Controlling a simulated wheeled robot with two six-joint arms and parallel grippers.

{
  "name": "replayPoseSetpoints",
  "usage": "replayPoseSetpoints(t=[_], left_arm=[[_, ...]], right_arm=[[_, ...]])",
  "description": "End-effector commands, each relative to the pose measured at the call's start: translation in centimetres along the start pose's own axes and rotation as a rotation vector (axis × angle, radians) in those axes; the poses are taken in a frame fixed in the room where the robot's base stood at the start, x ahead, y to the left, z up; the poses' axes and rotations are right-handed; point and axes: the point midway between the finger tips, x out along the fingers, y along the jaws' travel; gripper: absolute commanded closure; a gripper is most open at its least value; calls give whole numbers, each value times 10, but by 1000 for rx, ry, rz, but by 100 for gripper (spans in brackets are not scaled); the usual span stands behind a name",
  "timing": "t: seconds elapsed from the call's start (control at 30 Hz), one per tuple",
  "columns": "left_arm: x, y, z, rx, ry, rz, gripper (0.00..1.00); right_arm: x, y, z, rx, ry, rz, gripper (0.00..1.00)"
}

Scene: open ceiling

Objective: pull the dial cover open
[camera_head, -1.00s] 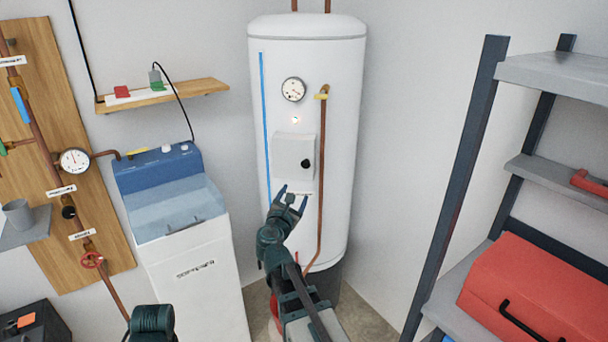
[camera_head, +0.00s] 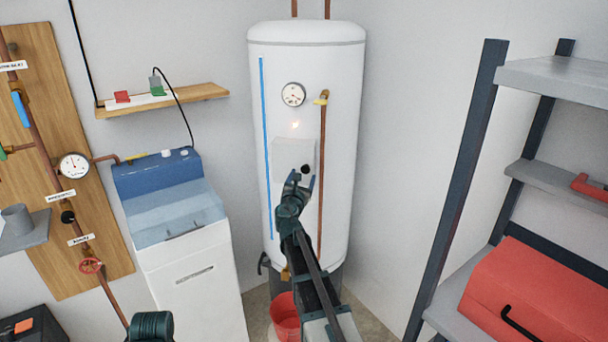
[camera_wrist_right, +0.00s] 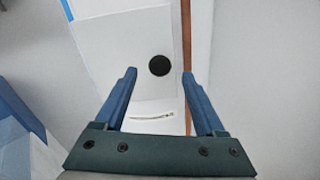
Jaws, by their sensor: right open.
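The dial cover (camera_head: 285,152) is a white panel on the front of the white tank. It looks closed. A small black knob (camera_head: 305,169) sits on its lower right side. My right gripper (camera_head: 302,182) is open and empty at the lower part of the cover, just below the knob. In the right wrist view the black knob (camera_wrist_right: 160,65) shows between the two blue fingertips, and the white cover (camera_wrist_right: 115,60) lies behind them. I cannot tell whether the fingers touch the knob. Of my left arm only a dark part shows at the bottom left; its gripper is out of view.
A copper pipe (camera_head: 322,150) runs down the tank, close to the right of the cover. A round gauge (camera_head: 293,94) is above the cover. A blue-and-white washer (camera_head: 185,240) stands left and a grey shelf (camera_head: 550,75) right. A red bucket (camera_head: 284,312) is on the floor.

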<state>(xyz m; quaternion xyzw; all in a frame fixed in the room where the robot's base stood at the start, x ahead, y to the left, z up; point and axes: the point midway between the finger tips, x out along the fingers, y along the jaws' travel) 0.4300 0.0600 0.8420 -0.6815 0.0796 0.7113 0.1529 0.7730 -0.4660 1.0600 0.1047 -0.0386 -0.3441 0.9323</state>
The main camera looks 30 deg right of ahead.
Motion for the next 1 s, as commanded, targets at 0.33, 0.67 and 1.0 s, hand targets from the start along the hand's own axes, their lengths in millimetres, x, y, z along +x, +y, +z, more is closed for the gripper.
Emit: replayPoseSetpoints(t=[0.33,0.67,1.0], left_arm=[[0,0,0,0,0,0,50],[0,0,0,0,0,0,50],[0,0,0,0,0,0,50]], right_arm=[[30,0,0,0,0,0,28],[30,0,0,0,0,0,35],[30,0,0,1,0,0,96]])
